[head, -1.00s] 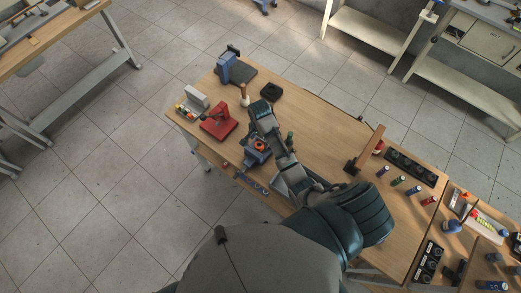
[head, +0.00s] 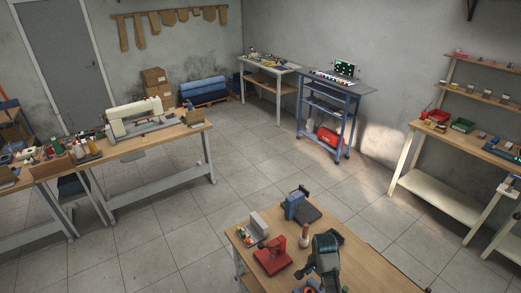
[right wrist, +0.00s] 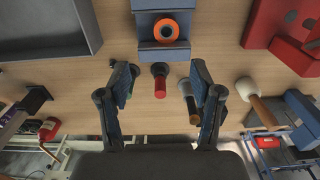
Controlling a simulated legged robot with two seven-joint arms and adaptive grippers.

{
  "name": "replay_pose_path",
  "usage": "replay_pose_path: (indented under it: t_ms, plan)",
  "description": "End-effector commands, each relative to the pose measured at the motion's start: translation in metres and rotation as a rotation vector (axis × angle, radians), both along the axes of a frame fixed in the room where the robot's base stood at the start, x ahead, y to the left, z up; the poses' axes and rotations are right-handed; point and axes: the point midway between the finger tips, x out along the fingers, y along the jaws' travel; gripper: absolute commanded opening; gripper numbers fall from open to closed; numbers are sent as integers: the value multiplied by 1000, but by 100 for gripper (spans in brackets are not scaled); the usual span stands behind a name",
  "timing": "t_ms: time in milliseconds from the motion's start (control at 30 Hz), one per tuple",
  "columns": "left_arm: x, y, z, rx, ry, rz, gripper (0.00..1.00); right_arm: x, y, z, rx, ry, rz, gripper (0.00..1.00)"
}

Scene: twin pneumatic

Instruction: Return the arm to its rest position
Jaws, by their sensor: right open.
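My right arm (head: 325,258) shows at the bottom of the head view, over the wooden workbench (head: 372,262). Its gripper (right wrist: 160,82) shows clearly in the right wrist view, with its two dark fingers spread apart and nothing held between them. A red and black cylinder (right wrist: 160,84) appears in the gap between the fingers, apart from them. Another dark cylinder with a brown end (right wrist: 190,104) is beside the right finger. A blue block with an orange ring (right wrist: 166,28) lies above the gap in that view. My left gripper is not in view.
On the bench are a red fixture (head: 271,260), a blue device (head: 295,205) and a pale-headed mallet (head: 304,237). A grey tray (right wrist: 45,32) and the red fixture also flank the gripper in the wrist view. Floor lies open beyond the bench.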

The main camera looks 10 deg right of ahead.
Motion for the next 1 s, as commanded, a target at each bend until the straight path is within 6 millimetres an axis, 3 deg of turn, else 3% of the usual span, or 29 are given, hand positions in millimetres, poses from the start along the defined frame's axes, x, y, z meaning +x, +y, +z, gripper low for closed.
replay_pose_path:
  t_ms: [167,300,400,600,833,1000]
  plan:
    - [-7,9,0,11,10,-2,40,-31,13,-26,-35,-26,149,65]
    - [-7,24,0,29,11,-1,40,-94,25,-61,-84,-85,452,65]
    - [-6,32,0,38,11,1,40,-137,34,-71,-113,-132,667,65]
    - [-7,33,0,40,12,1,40,-195,49,-72,-139,-196,947,65]
    - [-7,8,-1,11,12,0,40,-243,74,-56,-165,-251,1166,65]
    - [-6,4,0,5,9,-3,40,-273,91,-39,-183,-290,1301,65]
